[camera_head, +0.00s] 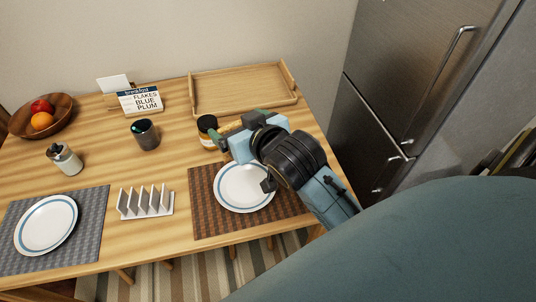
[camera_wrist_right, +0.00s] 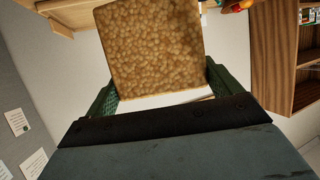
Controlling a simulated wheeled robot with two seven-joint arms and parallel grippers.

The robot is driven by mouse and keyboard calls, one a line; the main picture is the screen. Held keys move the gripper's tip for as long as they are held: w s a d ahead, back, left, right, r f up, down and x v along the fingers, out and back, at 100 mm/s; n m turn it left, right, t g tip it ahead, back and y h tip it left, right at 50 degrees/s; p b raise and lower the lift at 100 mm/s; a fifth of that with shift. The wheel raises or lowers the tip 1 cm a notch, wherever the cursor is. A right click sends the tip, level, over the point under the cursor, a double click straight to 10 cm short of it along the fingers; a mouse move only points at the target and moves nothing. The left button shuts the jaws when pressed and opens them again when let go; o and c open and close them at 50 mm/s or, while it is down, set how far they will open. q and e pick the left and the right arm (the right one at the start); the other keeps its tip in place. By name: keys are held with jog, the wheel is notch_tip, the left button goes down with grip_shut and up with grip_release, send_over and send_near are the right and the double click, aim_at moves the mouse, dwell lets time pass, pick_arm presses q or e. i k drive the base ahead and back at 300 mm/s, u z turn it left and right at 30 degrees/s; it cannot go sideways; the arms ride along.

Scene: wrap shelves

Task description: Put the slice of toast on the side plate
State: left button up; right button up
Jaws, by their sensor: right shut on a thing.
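My right gripper (camera_head: 245,128) is over the back edge of the right place setting, above the table. In the right wrist view, the gripper (camera_wrist_right: 160,85) is shut on the slice of toast (camera_wrist_right: 152,45), a brown, grainy square standing out between its green fingers. In the head view I cannot make out the toast; the gripper hides it. A white plate with a blue ring (camera_head: 243,187) lies on the brown mat just in front of the gripper, partly covered by it. A similar plate (camera_head: 46,225) lies on the grey mat at left. My left gripper is not in view.
A white toast rack (camera_head: 146,203) stands between the mats. A dark-lidded jar (camera_head: 208,133) is close beside the right gripper.

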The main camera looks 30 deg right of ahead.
aim_at(246, 185)
jog(key=k, duration=0.25)
jog(key=u, duration=1.25)
jog(key=i, duration=1.05)
jog(key=z, duration=3.1)
